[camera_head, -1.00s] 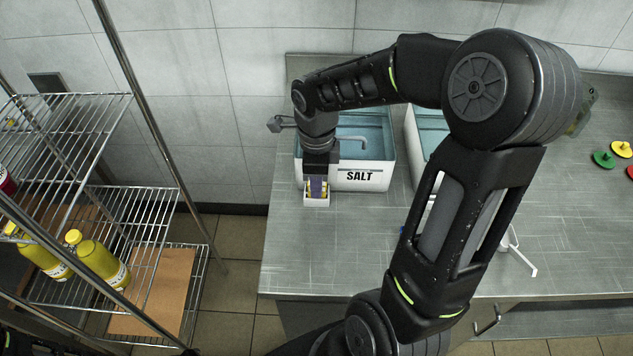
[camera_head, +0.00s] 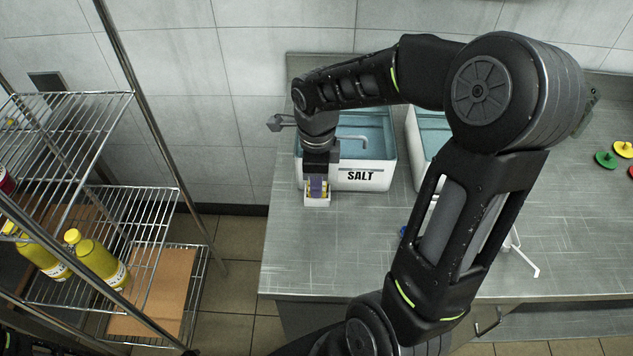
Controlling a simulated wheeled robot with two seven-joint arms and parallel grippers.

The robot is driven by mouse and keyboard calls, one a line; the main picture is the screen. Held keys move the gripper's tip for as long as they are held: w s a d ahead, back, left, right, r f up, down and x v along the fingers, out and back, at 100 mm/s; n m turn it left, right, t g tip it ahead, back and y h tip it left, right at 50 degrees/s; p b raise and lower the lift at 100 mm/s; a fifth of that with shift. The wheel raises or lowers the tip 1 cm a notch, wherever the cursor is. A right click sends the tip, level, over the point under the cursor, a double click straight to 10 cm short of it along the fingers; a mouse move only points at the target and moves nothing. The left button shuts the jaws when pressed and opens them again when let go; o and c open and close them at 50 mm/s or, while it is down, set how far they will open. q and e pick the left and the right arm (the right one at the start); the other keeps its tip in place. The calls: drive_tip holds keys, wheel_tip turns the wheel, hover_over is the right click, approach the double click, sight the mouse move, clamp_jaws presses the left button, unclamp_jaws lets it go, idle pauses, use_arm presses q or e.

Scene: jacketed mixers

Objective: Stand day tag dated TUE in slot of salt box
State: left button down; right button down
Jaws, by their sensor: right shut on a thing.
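The salt box (camera_head: 376,178) is a white tub with a grey-blue lid and the word SALT on its front. It stands at the back left of the steel counter. A small white slot holder (camera_head: 317,201) sits at its front left corner. My left gripper is not in view.
A second tub (camera_head: 427,130) stands right of the salt box, partly behind my right arm. Green, yellow and red knobbed discs (camera_head: 606,160) lie at the far right. A wire rack (camera_head: 150,215) with yellow bottles (camera_head: 97,262) stands left. The counter's front middle (camera_head: 320,255) is clear.

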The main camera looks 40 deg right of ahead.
drive_tip(key=shift+f+b, duration=0.25)
drive_tip(key=shift+b, duration=0.1)
idle(0.4)
idle(0.3)
drive_tip(key=c, duration=1.3)
unclamp_jaws()
drive_tip(key=shift+c, duration=0.2)
drive_tip(key=shift+o, duration=1.2)
drive_tip(key=shift+r, duration=0.1)
drive_tip(key=shift+w+d+r, duration=0.1)
drive_tip(key=shift+r, duration=0.05)
